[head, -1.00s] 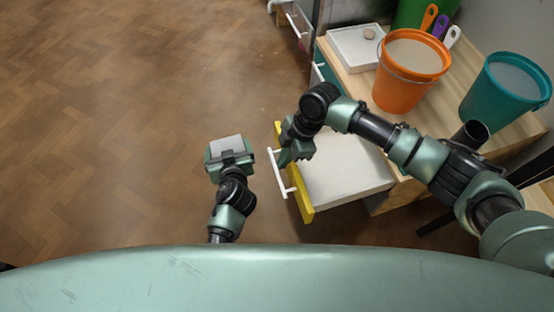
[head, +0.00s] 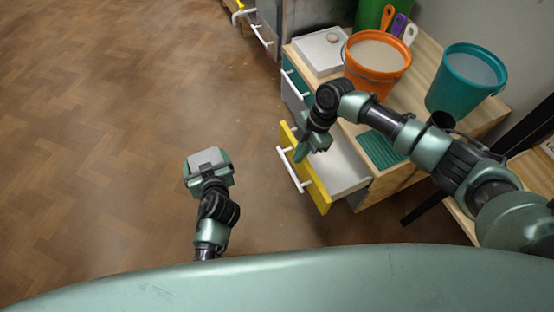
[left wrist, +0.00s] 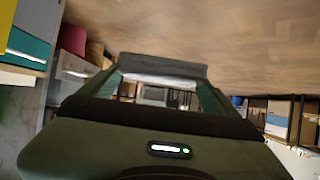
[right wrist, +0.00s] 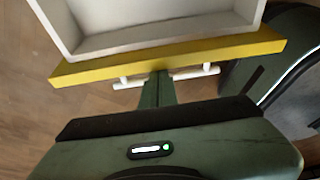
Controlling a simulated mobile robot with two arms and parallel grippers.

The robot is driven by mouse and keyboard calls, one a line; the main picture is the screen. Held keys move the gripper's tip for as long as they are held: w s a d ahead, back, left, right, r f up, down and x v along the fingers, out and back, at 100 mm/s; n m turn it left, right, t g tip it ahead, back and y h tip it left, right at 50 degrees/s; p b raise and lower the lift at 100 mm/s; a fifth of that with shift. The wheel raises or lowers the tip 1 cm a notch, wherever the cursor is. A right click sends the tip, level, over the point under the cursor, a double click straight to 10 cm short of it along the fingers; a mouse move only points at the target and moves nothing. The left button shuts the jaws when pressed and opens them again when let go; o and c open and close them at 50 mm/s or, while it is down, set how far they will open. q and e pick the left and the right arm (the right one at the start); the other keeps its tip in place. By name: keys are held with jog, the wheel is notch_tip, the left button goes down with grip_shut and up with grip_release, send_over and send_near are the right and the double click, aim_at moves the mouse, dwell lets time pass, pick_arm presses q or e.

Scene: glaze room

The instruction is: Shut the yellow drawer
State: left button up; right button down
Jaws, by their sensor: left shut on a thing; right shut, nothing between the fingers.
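The yellow drawer (head: 318,186) stands partly out of the wooden cabinet, its pale interior (head: 345,170) showing. Its white handle (head: 292,170) faces the open floor. My right gripper (head: 301,152) is shut with nothing between its fingers. In the right wrist view its closed fingertips (right wrist: 158,78) cross the handle's line and meet the yellow front (right wrist: 215,52), apparently touching it. My left gripper (head: 207,160) is away to the left over the floor, shut on a flat grey thing (left wrist: 160,70) that I cannot identify.
The cabinet top holds an orange bucket (head: 376,62), a teal bucket (head: 466,78), a white tray (head: 318,52) and a green ribbed mat (head: 383,150). A teal drawer (head: 290,72) and a grey drawer sit beside the yellow one. The floor at left is clear.

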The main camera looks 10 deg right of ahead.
pick_arm(q)
jog(key=shift+f+b, duration=0.6)
jog(key=shift+b, duration=0.1)
pick_arm(e)
jog(key=w+d, duration=0.3)
jog(key=d, duration=0.8)
jog(key=shift+w+d, duration=0.35)
jog(key=shift+w, duration=0.05)
